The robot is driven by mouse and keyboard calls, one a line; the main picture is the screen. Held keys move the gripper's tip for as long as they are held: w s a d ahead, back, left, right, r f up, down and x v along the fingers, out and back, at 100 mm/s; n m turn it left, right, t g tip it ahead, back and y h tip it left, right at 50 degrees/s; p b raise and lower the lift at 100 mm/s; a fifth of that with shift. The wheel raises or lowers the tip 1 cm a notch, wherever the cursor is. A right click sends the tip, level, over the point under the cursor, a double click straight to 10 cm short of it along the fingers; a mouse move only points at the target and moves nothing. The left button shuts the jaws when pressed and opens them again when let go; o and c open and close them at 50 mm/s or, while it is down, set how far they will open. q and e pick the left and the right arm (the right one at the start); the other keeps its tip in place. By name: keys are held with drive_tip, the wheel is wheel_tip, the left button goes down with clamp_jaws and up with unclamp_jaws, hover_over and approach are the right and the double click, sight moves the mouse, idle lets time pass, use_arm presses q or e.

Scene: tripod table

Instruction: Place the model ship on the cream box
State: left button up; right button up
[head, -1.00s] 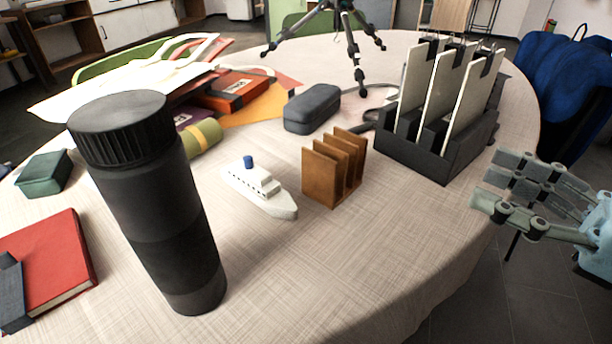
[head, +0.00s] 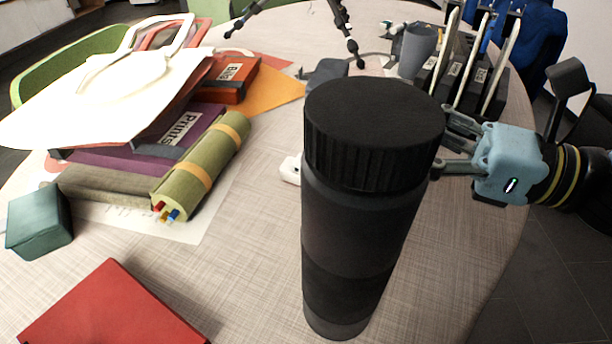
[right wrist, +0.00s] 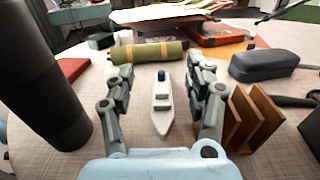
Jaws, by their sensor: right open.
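The white model ship (right wrist: 162,108) with a blue funnel stands upright on the table in the right wrist view. In the head view only a small end of the ship (head: 289,169) shows beside the dark bottle, which hides the rest. My right gripper (right wrist: 163,76) is open, with its fingers on either side of the ship in the picture; contact cannot be told. In the head view the right gripper (head: 449,146) reaches in from the right, its fingertips partly behind the bottle. I cannot make out a cream box. My left gripper is not in view.
A tall dark bottle (head: 360,230) stands at the front. A brown slotted holder (right wrist: 252,118) is right of the ship, with a dark case (right wrist: 264,65) behind. A green roll (head: 202,165), books and a teal box (head: 38,222) lie left.

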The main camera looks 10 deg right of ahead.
wheel_tip(320, 180, down, 3)
drive_tip(key=shift+b, duration=0.4)
wheel_tip(320, 180, down, 4)
drive_tip(key=shift+r+b, duration=0.2)
drive_tip(key=shift+b, duration=0.55)
drive_tip(key=shift+x, duration=1.25)
drive_tip(key=x, duration=0.5)
drive_tip(key=shift+r, duration=0.1)
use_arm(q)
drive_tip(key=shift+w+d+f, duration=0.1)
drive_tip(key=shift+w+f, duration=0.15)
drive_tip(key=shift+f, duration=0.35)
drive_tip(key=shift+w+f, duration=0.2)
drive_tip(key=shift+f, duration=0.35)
use_arm(e)
clamp_jaws()
